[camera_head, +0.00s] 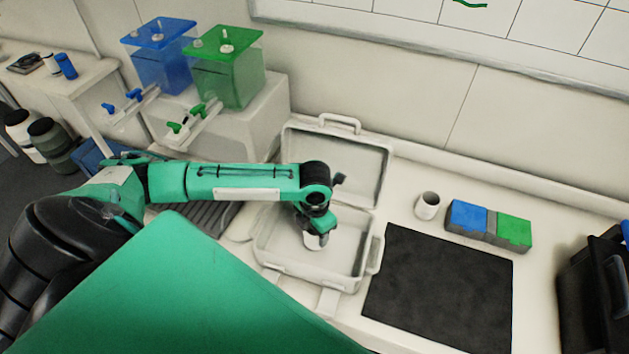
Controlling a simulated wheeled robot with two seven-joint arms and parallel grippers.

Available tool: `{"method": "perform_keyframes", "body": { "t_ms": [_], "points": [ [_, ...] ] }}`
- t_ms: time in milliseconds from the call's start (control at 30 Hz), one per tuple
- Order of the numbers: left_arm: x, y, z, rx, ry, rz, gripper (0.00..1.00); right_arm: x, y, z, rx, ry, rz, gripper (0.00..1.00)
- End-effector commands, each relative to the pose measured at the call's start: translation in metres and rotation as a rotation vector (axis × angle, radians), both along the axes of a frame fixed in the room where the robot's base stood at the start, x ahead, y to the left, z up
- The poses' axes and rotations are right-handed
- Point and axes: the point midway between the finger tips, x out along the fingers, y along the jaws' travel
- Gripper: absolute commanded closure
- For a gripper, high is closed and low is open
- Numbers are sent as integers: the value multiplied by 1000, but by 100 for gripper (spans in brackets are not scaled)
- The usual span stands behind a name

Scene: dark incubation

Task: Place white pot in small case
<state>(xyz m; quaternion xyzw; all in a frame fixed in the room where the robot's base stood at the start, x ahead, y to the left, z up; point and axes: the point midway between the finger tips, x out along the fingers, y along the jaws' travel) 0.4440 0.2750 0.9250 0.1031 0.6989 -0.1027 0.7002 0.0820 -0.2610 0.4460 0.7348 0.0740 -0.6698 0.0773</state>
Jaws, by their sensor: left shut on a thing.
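The small case (346,285) is white and stands open on the counter, its lid (357,167) raised at the back with a handle on top. My left gripper (314,233) reaches in from the left and points down over the case's inside. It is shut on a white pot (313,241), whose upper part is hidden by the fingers. The pot is over or inside the case's lower half; I cannot tell whether it touches the floor of the case. My right gripper is not in view.
A second white pot (427,206) stands right of the case, near a blue box (467,215) and a green box (513,232). A black mat (440,290) lies in front. Blue (163,60) and green (229,68) tanks stand at the back left. A black bin (592,290) is at right.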

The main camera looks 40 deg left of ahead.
Motion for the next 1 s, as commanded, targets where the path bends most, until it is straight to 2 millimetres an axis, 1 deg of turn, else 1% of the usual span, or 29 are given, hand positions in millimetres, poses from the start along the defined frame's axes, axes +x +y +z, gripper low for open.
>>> {"method": "perform_keyframes", "body": {
  "t_ms": [100, 200, 300, 600, 633, 733, 1000],
  "points": [
    [-1, -1, -19, -1, 4, 2, 70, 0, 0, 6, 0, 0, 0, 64],
    [-1, 0, -31, 0, 3, 0, 70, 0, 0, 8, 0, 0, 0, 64],
    [-1, 0, -35, 1, 2, 0, 70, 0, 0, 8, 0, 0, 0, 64],
    [-1, 0, -37, 1, 2, 0, 70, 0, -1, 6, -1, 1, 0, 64],
    [-1, 0, -38, 1, 2, 0, 43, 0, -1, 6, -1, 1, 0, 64],
    [-1, 0, -37, 1, 2, 0, 23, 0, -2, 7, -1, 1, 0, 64],
    [-1, 0, -37, 0, 1, 0, 23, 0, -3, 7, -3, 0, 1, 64]
  ]
}}
